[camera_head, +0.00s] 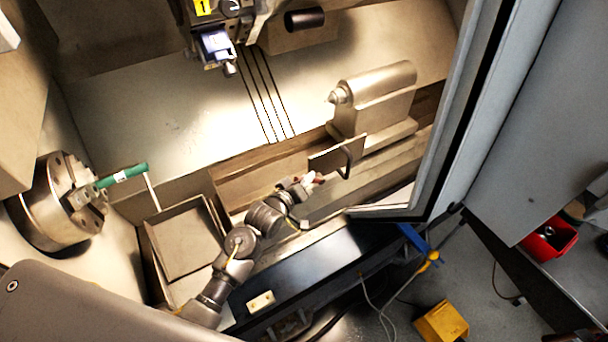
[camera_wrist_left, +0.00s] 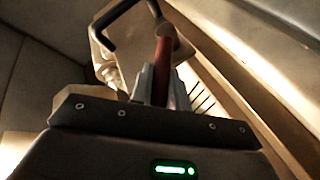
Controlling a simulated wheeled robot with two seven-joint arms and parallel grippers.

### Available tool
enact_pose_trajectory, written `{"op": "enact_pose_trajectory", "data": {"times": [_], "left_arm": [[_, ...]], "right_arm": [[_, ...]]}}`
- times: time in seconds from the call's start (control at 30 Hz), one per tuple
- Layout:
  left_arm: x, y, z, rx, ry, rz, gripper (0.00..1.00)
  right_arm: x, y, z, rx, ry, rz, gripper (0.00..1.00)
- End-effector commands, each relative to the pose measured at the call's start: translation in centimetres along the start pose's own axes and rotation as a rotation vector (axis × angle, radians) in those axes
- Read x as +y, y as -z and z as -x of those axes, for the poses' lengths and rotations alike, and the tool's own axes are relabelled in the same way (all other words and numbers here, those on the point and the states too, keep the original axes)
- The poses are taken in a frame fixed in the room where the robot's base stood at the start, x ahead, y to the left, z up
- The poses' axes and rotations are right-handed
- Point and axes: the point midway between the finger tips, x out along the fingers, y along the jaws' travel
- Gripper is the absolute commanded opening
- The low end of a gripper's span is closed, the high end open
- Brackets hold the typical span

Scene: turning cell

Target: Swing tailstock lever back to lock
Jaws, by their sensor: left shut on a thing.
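The grey tailstock (camera_head: 375,98) stands on the bed at right of centre in the head view, its pointed centre facing left. A plate (camera_head: 328,158) with a black curved handle (camera_head: 346,163) is in front of it; the handle also shows in the wrist view (camera_wrist_left: 103,42). My left gripper (camera_head: 309,181) is just left of and below this plate. In the left wrist view its fingers (camera_wrist_left: 160,88) are shut on a red lever (camera_wrist_left: 164,55), which stands up between them. The lever's lower end is hidden by the gripper. My right gripper is not in view.
A chuck (camera_head: 45,205) with a green-handled key (camera_head: 125,174) is at left. A square tray (camera_head: 185,240) lies beside my left arm. The door frame (camera_head: 455,120) borders the right. The tool turret (camera_head: 215,45) hangs above.

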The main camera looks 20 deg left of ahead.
Motion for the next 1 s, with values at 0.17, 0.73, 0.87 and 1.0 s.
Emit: {"op": "enact_pose_trajectory", "data": {"times": [0.17, 0.73, 0.87, 1.0], "left_arm": [[-0.1, -0.1, 0.0, 0.000, 0.000, -0.001, 0.00], [-0.1, -0.1, 0.3, 0.001, -0.001, 0.000, 0.38], [-0.2, -0.2, 1.8, 0.001, -0.001, -0.001, 0.38], [-0.3, -0.3, 4.6, 0.001, -0.001, -0.002, 0.38]], "right_arm": [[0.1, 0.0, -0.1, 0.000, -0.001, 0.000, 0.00], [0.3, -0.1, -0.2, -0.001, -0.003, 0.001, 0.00], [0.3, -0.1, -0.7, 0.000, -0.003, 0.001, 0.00], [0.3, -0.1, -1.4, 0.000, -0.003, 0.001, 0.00]]}}
